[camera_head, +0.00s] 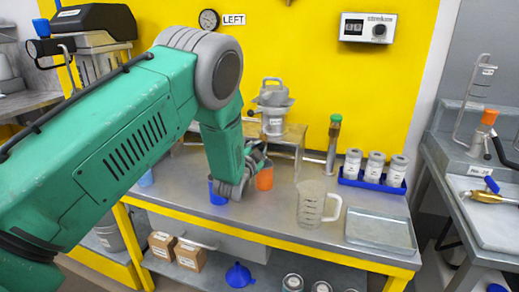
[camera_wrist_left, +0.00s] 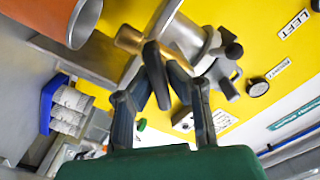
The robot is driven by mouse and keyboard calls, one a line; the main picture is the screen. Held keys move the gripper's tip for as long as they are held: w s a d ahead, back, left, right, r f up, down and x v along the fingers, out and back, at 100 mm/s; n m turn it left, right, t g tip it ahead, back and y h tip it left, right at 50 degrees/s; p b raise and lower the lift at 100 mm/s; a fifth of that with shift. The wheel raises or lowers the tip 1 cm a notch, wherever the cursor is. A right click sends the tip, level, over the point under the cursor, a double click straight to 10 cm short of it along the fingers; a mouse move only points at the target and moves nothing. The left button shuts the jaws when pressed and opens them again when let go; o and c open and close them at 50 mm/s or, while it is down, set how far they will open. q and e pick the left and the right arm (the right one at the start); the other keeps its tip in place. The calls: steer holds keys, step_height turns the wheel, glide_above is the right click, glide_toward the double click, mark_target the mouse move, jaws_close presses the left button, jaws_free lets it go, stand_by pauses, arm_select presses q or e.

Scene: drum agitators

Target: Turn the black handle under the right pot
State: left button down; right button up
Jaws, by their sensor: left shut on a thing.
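A black handle (camera_wrist_left: 156,72) runs from this outlet towards my left gripper. My left gripper (camera_wrist_left: 165,78) is shut on the handle; the contact is partly hidden by the fingers. In the head view the gripper (camera_head: 238,186) is low in front of the stand, between a blue cup and an orange cup. My right gripper is out of view.
The blue cup (camera_head: 217,191) and orange cup (camera_head: 264,178) stand close to the gripper. A clear measuring jug (camera_head: 316,205), a metal tray (camera_head: 380,233) and a blue rack (camera_head: 372,183) with white jars are to the right. A green-topped tube (camera_head: 333,146) stands behind.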

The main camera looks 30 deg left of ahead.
arm_select(q)
steer(key=m, duration=0.1)
steer(key=m+b, duration=0.1)
steer(key=m, duration=0.2)
steer(key=shift+d+f+m, duration=0.15)
steer(key=shift+f+m, duration=0.15)
steer(key=shift+m, duration=0.1)
steer(key=m, duration=0.1)
steer(key=m+b, duration=0.2)
steer(key=m, duration=0.1)
steer(key=shift+f, duration=0.25)
steer(key=shift+d+f+m, duration=0.1)
steer(key=shift+m, duration=0.2)
steer(key=c, duration=1.6)
jaws_free()
steer(key=shift+r, duration=0.2)
steer(key=shift+r, duration=0.1)
steer(key=shift+s+d, duration=0.1)
steer(key=shift+s, duration=0.1)
steer(key=v, duration=1.1)
steer(key=shift+s, duration=0.25)
